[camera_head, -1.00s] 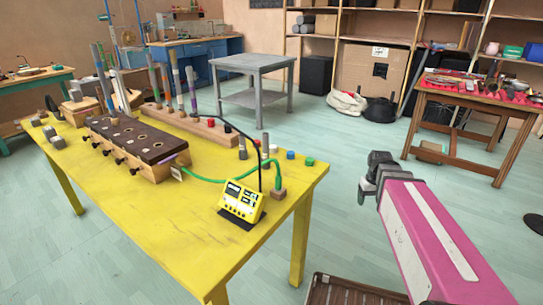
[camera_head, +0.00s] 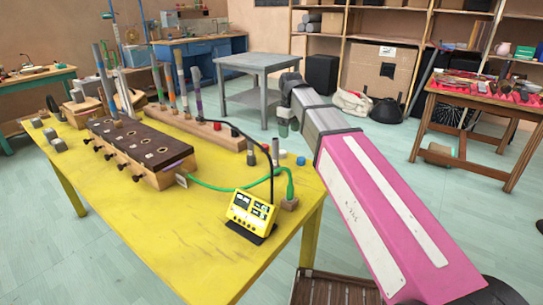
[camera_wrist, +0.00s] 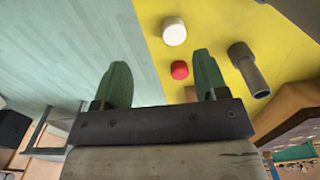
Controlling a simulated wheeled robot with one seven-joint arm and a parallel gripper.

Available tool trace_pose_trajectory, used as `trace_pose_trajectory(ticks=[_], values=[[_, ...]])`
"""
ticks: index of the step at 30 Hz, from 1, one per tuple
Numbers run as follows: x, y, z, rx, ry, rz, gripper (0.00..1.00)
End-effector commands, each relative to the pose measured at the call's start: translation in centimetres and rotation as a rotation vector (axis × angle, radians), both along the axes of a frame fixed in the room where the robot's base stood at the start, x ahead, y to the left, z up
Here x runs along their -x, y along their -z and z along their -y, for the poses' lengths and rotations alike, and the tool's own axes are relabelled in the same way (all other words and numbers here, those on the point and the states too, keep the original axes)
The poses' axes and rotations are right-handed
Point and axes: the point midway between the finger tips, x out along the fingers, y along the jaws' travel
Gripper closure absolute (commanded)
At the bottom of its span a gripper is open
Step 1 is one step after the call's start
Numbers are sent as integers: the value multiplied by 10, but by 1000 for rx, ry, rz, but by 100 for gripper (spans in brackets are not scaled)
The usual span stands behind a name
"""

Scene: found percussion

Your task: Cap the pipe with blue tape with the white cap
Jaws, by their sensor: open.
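The white cap (camera_head: 283,155) sits on the yellow table near its right edge. It also shows in the wrist view (camera_wrist: 173,32), ahead of my gripper and between the lines of its fingers. My gripper (camera_wrist: 160,70) is open and empty; in the head view (camera_head: 285,122) it hangs above the table's far right edge. Several upright pipes with coloured tape bands stand along a wooden rack (camera_head: 215,132).
A red cap (camera_wrist: 180,70) lies close to the white one, by the right finger in the wrist view. A blue cap (camera_head: 300,160) and a short grey pipe (camera_wrist: 243,60) are near. A dark-topped wooden box (camera_head: 140,145) and a yellow meter (camera_head: 250,212) with cables occupy the table (camera_head: 185,235).

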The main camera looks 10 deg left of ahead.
Motion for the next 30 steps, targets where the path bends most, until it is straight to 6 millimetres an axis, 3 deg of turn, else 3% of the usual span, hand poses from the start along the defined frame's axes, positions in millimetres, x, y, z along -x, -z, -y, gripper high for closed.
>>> trace_pose_trajectory(ticks=[3, 6, 16, 25, 30], values=[[1, -12, -11, 1, -34, 0, 34], [3, -9, -13, 1, -42, -2, 34], [3, 33, -13, 1, -40, -3, 34], [4, 50, -14, 1, -40, -1, 34], [5, 70, -15, 1, -40, -2, 34]])
